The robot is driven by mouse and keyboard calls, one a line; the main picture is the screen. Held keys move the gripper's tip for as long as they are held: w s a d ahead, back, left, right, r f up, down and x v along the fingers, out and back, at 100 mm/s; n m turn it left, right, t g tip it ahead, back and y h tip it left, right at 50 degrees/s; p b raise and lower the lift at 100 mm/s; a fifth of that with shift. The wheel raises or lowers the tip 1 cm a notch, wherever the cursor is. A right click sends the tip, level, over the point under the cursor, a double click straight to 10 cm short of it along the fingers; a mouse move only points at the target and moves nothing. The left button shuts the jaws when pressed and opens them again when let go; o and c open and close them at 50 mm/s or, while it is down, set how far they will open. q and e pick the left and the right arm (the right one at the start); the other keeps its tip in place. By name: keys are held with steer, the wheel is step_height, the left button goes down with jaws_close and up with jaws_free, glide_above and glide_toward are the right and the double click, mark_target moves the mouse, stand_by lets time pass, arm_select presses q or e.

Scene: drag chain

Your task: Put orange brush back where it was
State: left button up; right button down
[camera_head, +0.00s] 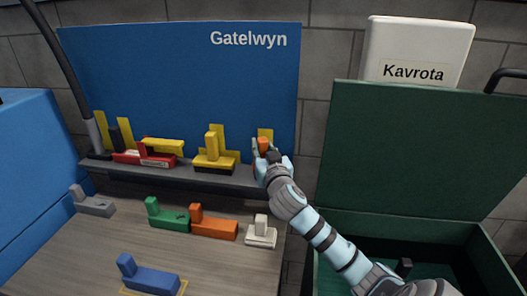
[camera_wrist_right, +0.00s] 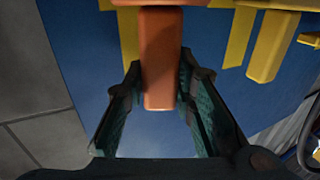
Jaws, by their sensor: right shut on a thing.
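My right gripper (camera_head: 264,152) is at the right end of the dark ledge, in front of the blue "Gatelwyn" panel. It is shut on an orange block-like piece, the orange brush (camera_head: 264,145), in front of a yellow shape on the panel. In the right wrist view, the brush's orange handle (camera_wrist_right: 160,70) stands between the two dark fingers of the gripper (camera_wrist_right: 160,105). The fingers hide its lower part in the head view, and I cannot tell if it touches the ledge. Another orange brush-shaped piece (camera_head: 216,228) lies on the wooden table. My left gripper is not in view.
The ledge (camera_head: 230,181) also holds a red piece (camera_head: 130,157) and a yellow one (camera_head: 212,155). Green (camera_head: 168,218), white (camera_head: 261,234), blue (camera_head: 150,277) and grey (camera_head: 95,205) pieces lie on the table. An open green case (camera_head: 420,150) stands right, below a white "Kavrota" box (camera_head: 417,45).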

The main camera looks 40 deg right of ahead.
steer(key=c, duration=1.3)
jaws_free()
steer(key=shift+c, duration=0.2)
steer(key=shift+r, duration=0.1)
steer(key=v, duration=1.2)
